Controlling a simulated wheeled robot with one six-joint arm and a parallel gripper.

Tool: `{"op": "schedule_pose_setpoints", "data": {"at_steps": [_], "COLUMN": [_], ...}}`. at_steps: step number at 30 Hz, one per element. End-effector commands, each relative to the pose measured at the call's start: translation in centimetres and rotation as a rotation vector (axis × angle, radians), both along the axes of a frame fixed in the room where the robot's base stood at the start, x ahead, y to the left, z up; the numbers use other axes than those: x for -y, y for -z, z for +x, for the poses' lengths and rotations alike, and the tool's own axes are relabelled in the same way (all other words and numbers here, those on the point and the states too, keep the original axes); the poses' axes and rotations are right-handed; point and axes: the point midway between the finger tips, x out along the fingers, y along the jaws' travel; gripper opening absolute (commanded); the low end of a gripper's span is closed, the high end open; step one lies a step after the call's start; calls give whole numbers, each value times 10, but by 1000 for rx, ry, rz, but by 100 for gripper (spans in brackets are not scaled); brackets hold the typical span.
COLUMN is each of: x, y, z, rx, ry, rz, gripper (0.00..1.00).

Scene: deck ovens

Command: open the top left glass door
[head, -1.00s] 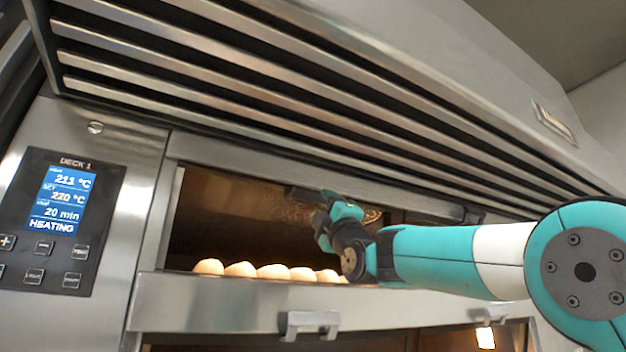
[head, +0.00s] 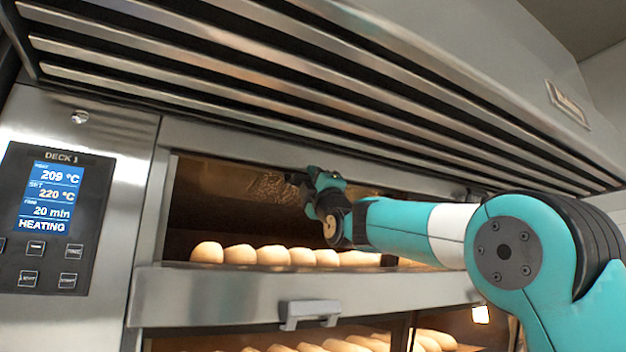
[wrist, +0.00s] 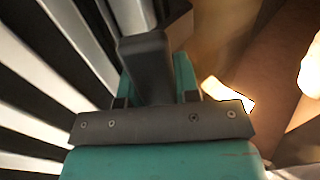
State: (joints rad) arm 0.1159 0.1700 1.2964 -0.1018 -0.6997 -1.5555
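The top left glass door (head: 270,186) is in the upper oven opening, with a speckled reflection on its pane. I cannot tell exactly how far it stands open. Its handle is a short dark bar high in the opening, largely hidden by my gripper (head: 306,184) in the head view. In the wrist view a dark grey bar, seemingly the handle (wrist: 145,65), lies between the teal sides of my gripper (wrist: 152,85), which looks shut on it. The fingertips themselves are hard to make out.
Several pale bread rolls (head: 255,255) lie inside the upper deck. A slatted hood (head: 260,85) overhangs just above my arm. A lower door handle (head: 310,312) sticks out below. The control panel (head: 50,215) is at left, reading 209 °C.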

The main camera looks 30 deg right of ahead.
Motion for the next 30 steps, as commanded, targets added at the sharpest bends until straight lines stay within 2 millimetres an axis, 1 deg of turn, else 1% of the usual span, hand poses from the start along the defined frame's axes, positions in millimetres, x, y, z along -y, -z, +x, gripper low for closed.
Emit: {"op": "schedule_pose_setpoints", "data": {"at_steps": [1,2,8,17,25,26,27,29,30], "x": [0,0,0,0,0,0,0,0,0], "y": [0,0,0,-5,-5,-5,-5,-5,-5], "z": [0,0,-1,-3,-3,-3,-3,-3,-3], "rx": [0,0,-21,-147,-151,-151,-151,-151,-151], "ry": [0,0,0,1,1,1,1,0,0], "rz": [0,0,0,1,1,1,1,1,1], "gripper": [7,0,0,0,0,32,41,55,55]}}
